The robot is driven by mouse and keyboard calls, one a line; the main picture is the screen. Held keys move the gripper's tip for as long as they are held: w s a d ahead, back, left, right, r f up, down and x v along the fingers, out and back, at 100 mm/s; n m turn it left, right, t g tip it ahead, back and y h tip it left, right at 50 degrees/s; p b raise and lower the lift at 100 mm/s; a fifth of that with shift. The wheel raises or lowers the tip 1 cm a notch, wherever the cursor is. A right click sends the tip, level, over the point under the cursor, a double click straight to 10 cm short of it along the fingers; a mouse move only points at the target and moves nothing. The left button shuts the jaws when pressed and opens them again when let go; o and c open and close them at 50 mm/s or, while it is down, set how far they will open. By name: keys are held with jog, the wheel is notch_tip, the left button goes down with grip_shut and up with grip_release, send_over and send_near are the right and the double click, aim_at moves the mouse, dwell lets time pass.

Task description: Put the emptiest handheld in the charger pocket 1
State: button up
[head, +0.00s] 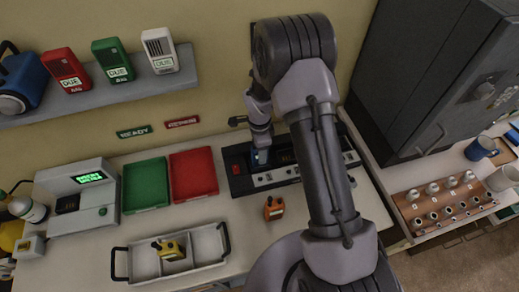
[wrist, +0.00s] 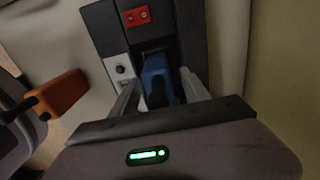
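A blue handheld (wrist: 155,68) stands at a dark pocket of the black charger (head: 235,182), below my gripper (head: 262,148). It shows only partly in the head view (head: 261,157). In the wrist view my gripper's fingers (wrist: 160,75) are spread on either side of it, with narrow gaps seeming to show, so it looks open. An orange handheld (head: 273,208) lies on the desk in front of the charger, also in the wrist view (wrist: 62,93). A yellow handheld (head: 170,250) is in the grey tray (head: 143,262). Charge levels and pocket numbers are not readable.
A green tray (head: 145,184) and a red tray (head: 193,174) lie left of the charger. A console with a green display (head: 90,177) stands further left. A shelf (head: 110,91) holds several boxes.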

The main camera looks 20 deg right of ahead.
jog(key=shift+r, duration=0.1)
jog(key=s+a+r+n+t, duration=0.1)
jog(key=s+r+n, duration=0.15)
jog(key=r, duration=1.05)
jog(key=s+r+n+t, duration=0.1)
jog(key=s+r+n, duration=0.15)
jog(key=r, duration=1.05)
jog(key=s+a+r+n+t+y, duration=0.1)
jog(key=s+r+n, duration=0.3)
jog(key=s, duration=0.5)
jog(key=s+a+r+n+t+y, duration=0.1)
jog(key=s+r+n, duration=0.3)
jog(key=s, duration=0.6)
notch_tip(320, 180, up, 2)
jog(key=shift+s+a+n+t+p, duration=0.15)
jog(key=shift+a+n+t+p, duration=0.25)
jog(key=shift+t, duration=0.5)
